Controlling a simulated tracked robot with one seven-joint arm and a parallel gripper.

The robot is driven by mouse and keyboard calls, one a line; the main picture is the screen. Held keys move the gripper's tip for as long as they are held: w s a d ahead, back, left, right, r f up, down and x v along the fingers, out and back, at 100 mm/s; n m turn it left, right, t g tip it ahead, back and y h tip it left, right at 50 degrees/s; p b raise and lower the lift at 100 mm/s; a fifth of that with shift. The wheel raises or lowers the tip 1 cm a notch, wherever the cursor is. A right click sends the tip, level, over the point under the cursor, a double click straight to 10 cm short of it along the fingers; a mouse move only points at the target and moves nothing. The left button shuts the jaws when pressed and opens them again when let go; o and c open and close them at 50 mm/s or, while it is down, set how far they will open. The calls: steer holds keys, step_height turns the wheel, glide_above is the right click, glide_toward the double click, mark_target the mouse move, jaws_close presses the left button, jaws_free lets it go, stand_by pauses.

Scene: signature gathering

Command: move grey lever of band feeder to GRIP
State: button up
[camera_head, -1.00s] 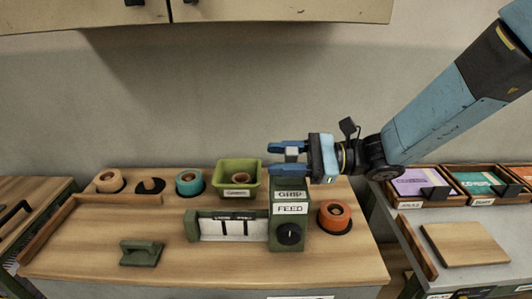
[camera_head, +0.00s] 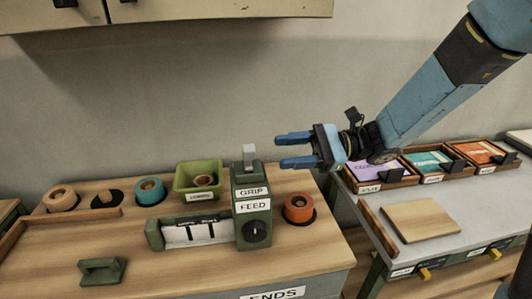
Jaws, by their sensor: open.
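The band feeder (camera_head: 241,222) is a green box on the wooden bench, with GRIP and FEED labels and a black knob (camera_head: 257,233) on its front. Its grey lever (camera_head: 249,157) stands upright on the top of the box. My gripper (camera_head: 278,151) is open and empty, with blue fingers pointing left. It is to the right of the lever and apart from it in the picture. The depth between them is hard to tell.
A green bin (camera_head: 199,181), an orange roll (camera_head: 298,208), a teal roll (camera_head: 149,190) and a tan roll (camera_head: 60,198) stand on the bench. A green handled block (camera_head: 102,271) lies at the front left. The right table has labelled trays (camera_head: 434,165) and a wooden board (camera_head: 420,221).

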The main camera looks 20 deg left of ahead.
steer(key=v, duration=0.3)
steer(key=shift+d, duration=0.1)
steer(key=s+d+r+n+t+h, duration=0.1)
steer(key=d+t+h, duration=0.3)
steer(key=d, duration=0.6)
steer(key=s+d+r+n+t+h, duration=0.2)
steer(key=d+t+h, duration=0.3)
steer(key=d, duration=0.6)
steer(key=s+d+r+n+t+h, duration=0.2)
steer(key=d+t+h, duration=0.3)
steer(key=d, duration=0.6)
steer(key=shift+s+d+r+n+h, duration=0.15)
steer(key=shift+s+n+h, duration=0.45)
steer(key=shift+n, duration=0.3)
steer(key=shift+d+r+t, duration=0.3)
steer(key=shift+d+r, duration=0.05)
steer(key=shift+d, duration=0.25)
steer(key=shift+c, duration=0.6)
steer(key=shift+a, duration=0.1)
